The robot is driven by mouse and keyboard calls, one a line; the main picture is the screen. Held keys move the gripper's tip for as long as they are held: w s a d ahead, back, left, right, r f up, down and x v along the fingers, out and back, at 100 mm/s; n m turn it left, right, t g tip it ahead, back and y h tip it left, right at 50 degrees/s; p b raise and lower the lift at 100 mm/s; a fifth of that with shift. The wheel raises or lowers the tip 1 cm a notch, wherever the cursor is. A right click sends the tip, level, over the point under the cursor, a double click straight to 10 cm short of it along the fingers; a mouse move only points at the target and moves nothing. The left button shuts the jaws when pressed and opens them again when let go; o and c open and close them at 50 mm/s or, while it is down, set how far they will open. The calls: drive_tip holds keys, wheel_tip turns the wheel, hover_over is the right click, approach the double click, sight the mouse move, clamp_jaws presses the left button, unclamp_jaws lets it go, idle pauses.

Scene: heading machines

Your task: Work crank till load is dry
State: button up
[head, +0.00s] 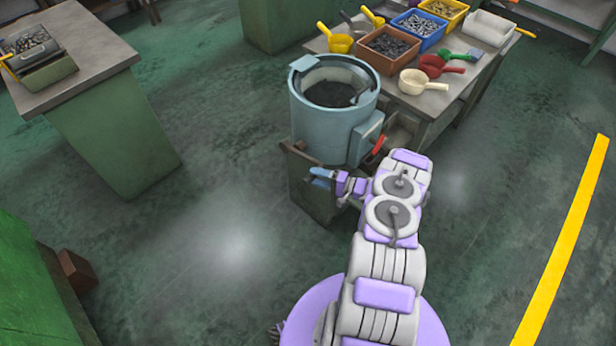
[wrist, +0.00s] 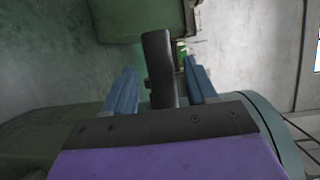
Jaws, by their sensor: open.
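My gripper (head: 320,178) is low at the drum's front, beside the base. In the wrist view, a dark upright handle (wrist: 158,60), which looks like the crank's grip, stands between the two blue fingers of my gripper (wrist: 160,88). The fingers are open, with gaps on both sides of the handle. The crank's arm is hidden.
A red lever (head: 378,144) sticks out of a box on the drum's right side, close to my arm. A table (head: 440,101) behind holds bins of parts and scoops. A green bench (head: 108,128) stands at left. The floor between is clear.

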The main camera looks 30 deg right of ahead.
drive_tip(key=shift+x, duration=1.1)
drive_tip(key=shift+w+a+b, duration=0.3)
drive_tip(key=shift+w+b, duration=0.05)
drive_tip(key=shift+w, duration=0.2)
drive_tip(key=shift+a, duration=0.35)
drive_tip(key=shift+c, duration=0.2)
drive_tip(key=shift+d, duration=0.3)
drive_tip(key=c, duration=0.5)
drive_tip(key=shift+a+f, duration=0.1)
drive_tip(key=shift+a, duration=0.05)
clamp_jaws()
